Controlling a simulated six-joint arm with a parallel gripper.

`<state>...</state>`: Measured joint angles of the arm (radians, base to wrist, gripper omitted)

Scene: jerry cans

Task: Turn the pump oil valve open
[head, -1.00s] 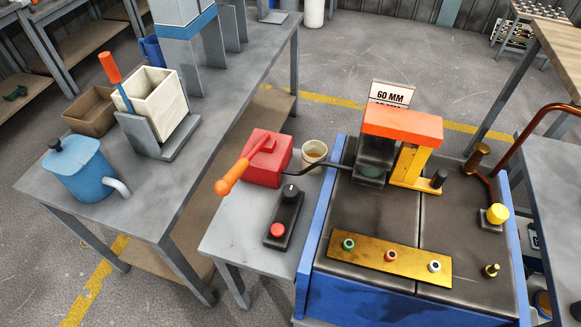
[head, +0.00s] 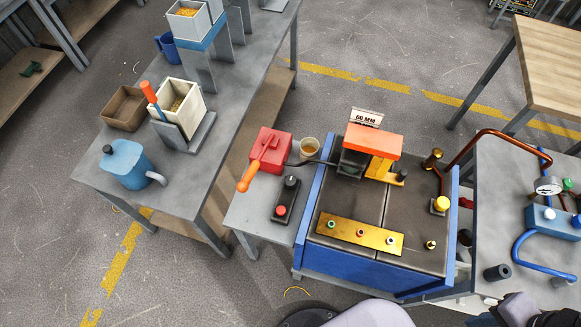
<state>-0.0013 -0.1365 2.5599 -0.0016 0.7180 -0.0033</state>
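A blue block (head: 551,222) with a round pressure gauge (head: 548,187) sits on the grey right-hand table. Small blue, red and white fittings are around it, and a blue hose (head: 532,256) loops beside it. A red box-shaped unit (head: 268,148) with an orange-gripped lever (head: 244,181) stands left of the press bed. A yellow knob (head: 441,203) and a brass fitting (head: 432,159) stand at the bed's right side, near a copper pipe (head: 471,145). I cannot tell which part is the pump oil valve. My gripper is not recognisable; only parts of my arm show at the bottom edge.
The blue-sided press bed (head: 375,271) carries an orange-topped block (head: 373,140) and a brass plate (head: 358,235). A black control box (head: 287,200) and a cup (head: 310,149) are left of it. A blue can (head: 126,163) stands on the left table (head: 178,190).

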